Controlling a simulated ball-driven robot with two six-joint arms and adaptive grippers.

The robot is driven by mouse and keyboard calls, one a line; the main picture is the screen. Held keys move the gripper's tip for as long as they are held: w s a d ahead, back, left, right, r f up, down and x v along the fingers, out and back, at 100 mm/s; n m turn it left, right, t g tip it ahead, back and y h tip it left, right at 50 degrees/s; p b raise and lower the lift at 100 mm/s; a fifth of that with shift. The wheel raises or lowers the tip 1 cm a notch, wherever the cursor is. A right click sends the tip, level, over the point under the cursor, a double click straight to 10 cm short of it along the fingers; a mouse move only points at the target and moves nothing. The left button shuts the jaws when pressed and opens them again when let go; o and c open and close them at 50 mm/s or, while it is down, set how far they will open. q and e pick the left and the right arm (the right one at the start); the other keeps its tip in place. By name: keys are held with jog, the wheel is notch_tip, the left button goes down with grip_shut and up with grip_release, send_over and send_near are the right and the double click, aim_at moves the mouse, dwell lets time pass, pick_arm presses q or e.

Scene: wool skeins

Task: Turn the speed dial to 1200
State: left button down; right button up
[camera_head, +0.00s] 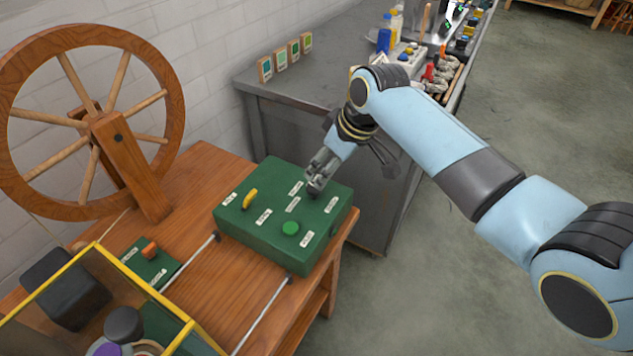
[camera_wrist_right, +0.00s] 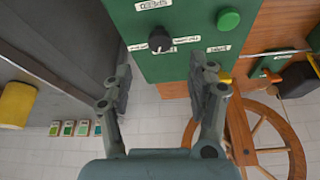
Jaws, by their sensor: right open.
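A green control box (camera_head: 270,240) sits on the wooden table. In the right wrist view the black dial (camera_wrist_right: 160,42) stands on the green face, with small white labels beside and around it. Their print is too small to read, and I cannot tell which one the dial points at. My right gripper (camera_head: 318,178) is over the far right part of the box and covers the dial area in the head view. In the wrist view the right gripper (camera_wrist_right: 160,75) is open and empty, its fingers apart on either side below the dial. My left gripper is not in view.
The box also bears a yellow lever (camera_head: 250,198) and a green button (camera_head: 290,228). A spinning wheel (camera_head: 112,130), a small green panel with an orange switch (camera_head: 150,250) and a yellow-framed case (camera_head: 100,250) stand left. A grey bench (camera_head: 330,80) with several items is behind.

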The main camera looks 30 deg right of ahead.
aim_at(314, 188)
jog(key=b+x, duration=0.1)
jog(key=x, duration=0.7)
jog(key=shift+w+f, duration=0.15)
jog(key=shift+c, duration=0.4)
jog(key=c, duration=1)
jog(key=shift+a+r+m+h+p, duration=0.2)
jog(key=shift+m+h+p, duration=0.1)
jog(key=shift+m+p, duration=0.65)
jog(key=shift+c, duration=0.2)
jog(key=shift+m+h+p, duration=0.5)
jog(key=shift+m+p, duration=0.15)
jog(key=shift+m, duration=0.6)
jog(key=shift+a+f+m+h, duration=0.1)
jog(key=shift+m+h, duration=0.3)
jog(key=shift+m, duration=0.8)
jog(key=shift+m+h+p, duration=0.3)
jog(key=shift+m+h, duration=0.1)
jog(key=shift+m, duration=0.6)
